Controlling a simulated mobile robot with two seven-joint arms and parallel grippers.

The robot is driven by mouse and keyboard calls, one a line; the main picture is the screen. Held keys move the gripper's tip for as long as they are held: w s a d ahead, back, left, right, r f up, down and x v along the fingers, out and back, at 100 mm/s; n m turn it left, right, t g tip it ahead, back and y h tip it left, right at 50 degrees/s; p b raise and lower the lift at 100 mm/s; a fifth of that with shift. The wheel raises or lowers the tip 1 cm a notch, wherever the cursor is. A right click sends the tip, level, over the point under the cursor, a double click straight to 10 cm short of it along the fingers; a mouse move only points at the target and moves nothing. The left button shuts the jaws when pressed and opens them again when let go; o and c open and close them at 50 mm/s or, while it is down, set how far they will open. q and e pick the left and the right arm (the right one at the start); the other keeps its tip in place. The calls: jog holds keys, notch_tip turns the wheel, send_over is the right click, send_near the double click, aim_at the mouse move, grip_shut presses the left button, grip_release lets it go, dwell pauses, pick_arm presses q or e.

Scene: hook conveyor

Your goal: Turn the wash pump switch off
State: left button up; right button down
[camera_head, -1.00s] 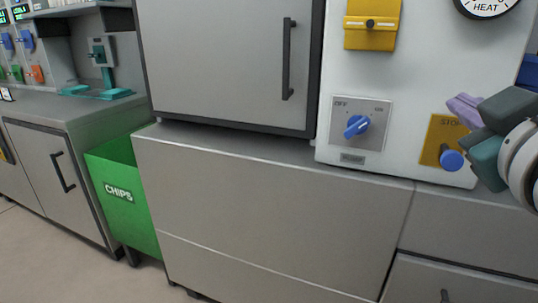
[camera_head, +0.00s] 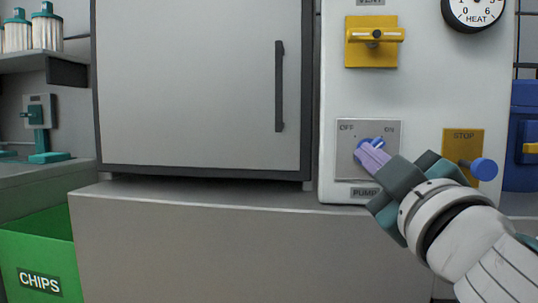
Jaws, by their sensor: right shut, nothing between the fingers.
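The pump switch (camera_head: 366,143) is a blue rotary knob on a grey plate (camera_head: 352,131) marked OFF at left, ON at right and PUMP below. The plate is on a white panel. My right gripper (camera_head: 373,157) comes in from the lower right, with its shut purple fingers at the knob. The fingers cover part of the knob, so I cannot tell if they touch it or exactly where it points. My left gripper is not in view.
A yellow VENT handle (camera_head: 374,35) and a HEAT dial (camera_head: 474,12) are above. A grey cabinet door (camera_head: 190,80) and green CHIPS bin (camera_head: 38,250) stand left.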

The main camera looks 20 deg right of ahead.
jog(key=x, duration=1)
jog(key=shift+w, duration=0.2)
jog(key=shift+s+d+f+b, duration=0.3)
jog(key=shift+d+f, duration=0.1)
jog(key=shift+f, duration=0.15)
jog(key=shift+s+d+f+b, duration=0.3)
jog(key=shift+d+f, duration=0.05)
jog(key=shift+f, duration=0.2)
jog(key=shift+s+d+f, duration=0.3)
jog(key=shift+d+f, duration=0.05)
jog(key=shift+n, duration=0.4)
jog(key=shift+f+n+y+p, duration=0.1)
jog(key=shift+n+y+p, duration=0.3)
jog(key=shift+n+p, duration=0.3)
jog(key=shift+p, duration=0.3)
